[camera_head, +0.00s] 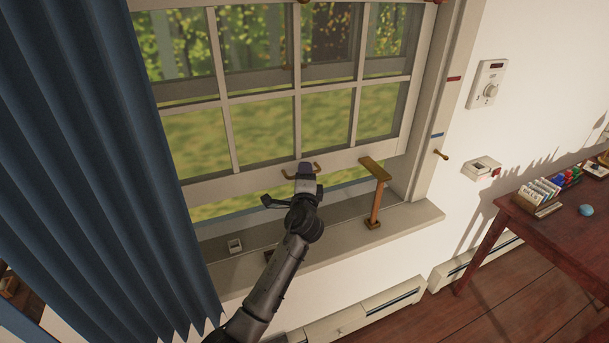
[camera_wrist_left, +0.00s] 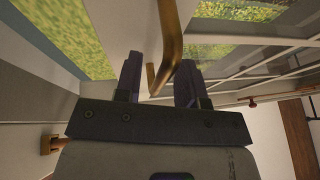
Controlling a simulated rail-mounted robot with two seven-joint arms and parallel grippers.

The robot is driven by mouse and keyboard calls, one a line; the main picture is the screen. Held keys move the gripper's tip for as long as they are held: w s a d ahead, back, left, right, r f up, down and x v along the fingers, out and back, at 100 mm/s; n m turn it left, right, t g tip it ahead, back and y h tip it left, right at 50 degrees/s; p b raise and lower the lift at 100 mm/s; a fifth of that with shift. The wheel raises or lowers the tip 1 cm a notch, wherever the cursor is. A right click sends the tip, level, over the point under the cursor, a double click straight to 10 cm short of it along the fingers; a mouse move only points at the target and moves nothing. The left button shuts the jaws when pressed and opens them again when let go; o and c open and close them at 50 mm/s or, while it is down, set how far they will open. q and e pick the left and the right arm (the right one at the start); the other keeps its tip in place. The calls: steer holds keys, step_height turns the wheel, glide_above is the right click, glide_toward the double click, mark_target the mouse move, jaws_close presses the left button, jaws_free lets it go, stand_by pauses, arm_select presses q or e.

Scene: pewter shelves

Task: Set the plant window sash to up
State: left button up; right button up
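The window's lower sash (camera_head: 235,186) is partly raised, with grass showing in a gap under its bottom rail. A brass handle (camera_head: 318,169) sits on that rail; it also shows in the left wrist view (camera_wrist_left: 170,42). My left gripper (camera_head: 305,172) is at the handle. In the left wrist view its two fingers (camera_wrist_left: 157,78) stand apart on either side of the brass bar, with space visible between, so it looks open. The fingertips hide part of the handle in the head view. My right gripper is not in view.
A wooden prop (camera_head: 376,200) with a flat top stands on the sill (camera_head: 405,222), right of my gripper; whether it touches the sash is unclear. A blue curtain (camera_head: 85,150) hangs at left. Red (camera_head: 454,78) and blue (camera_head: 437,134) marks are on the right frame. A desk (camera_head: 560,230) stands right.

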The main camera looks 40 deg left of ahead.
arm_select(q)
steer(key=shift+c, duration=0.3)
jaws_close()
stand_by(0.3)
